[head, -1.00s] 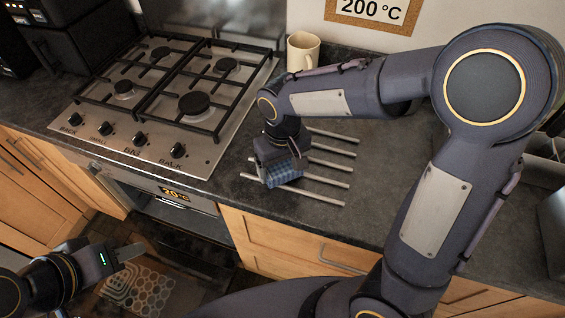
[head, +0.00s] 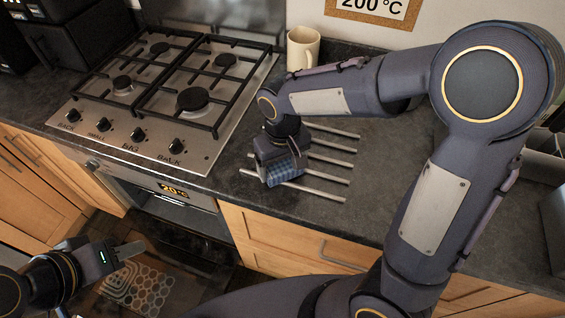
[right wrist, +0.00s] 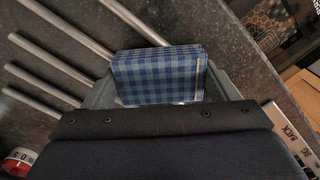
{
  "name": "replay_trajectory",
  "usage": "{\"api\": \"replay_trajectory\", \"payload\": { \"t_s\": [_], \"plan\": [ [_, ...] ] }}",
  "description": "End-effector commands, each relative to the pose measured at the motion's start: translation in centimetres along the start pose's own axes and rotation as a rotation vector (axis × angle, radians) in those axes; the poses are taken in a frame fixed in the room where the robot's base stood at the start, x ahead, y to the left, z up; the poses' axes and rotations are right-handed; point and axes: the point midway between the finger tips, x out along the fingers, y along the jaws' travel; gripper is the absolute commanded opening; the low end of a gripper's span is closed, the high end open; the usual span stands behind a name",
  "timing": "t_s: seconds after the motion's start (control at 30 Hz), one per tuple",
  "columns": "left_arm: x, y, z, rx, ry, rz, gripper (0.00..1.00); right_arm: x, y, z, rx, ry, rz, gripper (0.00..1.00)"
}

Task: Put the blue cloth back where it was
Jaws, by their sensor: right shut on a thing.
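The blue checked cloth (head: 285,172) is folded into a small block. It is in my right gripper (head: 280,168), over the metal rods on the worktop beside the hob. In the right wrist view the cloth (right wrist: 160,76) sits between the grey fingers, and the gripper is shut on it. Whether the cloth touches the rods or worktop cannot be told. My left gripper (head: 128,251) is low at the left, in front of the oven, away from the cloth; its finger gap is not clear.
The gas hob (head: 165,95) lies left of the cloth. Several metal rods (head: 325,160) lie on the dark worktop (head: 375,165). A cream mug (head: 303,48) stands at the back by the wall. The worktop right of the rods is clear beneath my arm.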

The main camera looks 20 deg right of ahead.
Motion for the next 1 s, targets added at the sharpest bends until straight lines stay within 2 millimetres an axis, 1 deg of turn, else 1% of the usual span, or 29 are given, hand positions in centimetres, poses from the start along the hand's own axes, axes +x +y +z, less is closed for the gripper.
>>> {"api": "replay_trajectory", "payload": {
  "t_s": [0.1,0.13,0.2,0.27,0.47,0.57,0.67,0.9,1.0],
  "plan": [
    [0.2,-0.1,0.1,0.0,0.0,0.0,0.36,0.3,0.0,0.0,0.0,0.0,0.0,0.63],
    [0.2,-0.1,0.1,0.0,0.0,0.0,0.36,0.3,0.0,0.0,0.0,0.0,0.0,0.84],
    [0.1,-0.1,0.1,0.0,0.0,0.0,0.36,0.2,0.0,0.0,0.0,0.0,0.0,0.93],
    [0.1,-0.1,0.1,0.0,0.0,0.0,0.36,0.2,0.0,0.0,0.0,0.0,0.0,1.0],
    [0.1,-0.1,0.1,0.0,0.0,0.0,0.36,0.2,0.0,0.0,0.0,0.0,0.0,1.0],
    [0.1,-0.1,0.1,0.0,0.0,0.0,0.36,-0.3,0.0,-0.1,0.0,0.003,-0.001,1.0],
    [0.1,-0.1,0.1,0.0,0.0,0.0,0.36,-1.7,-0.1,-0.1,0.0,0.006,-0.002,1.0],
    [0.1,-0.1,0.1,0.0,0.0,0.0,0.36,-5.7,0.0,-0.1,0.0,0.005,-0.001,1.0],
    [0.1,-0.1,0.1,0.0,0.0,0.0,0.36,-6.9,0.0,-0.1,0.0,0.003,-0.001,1.0]
  ]
}}
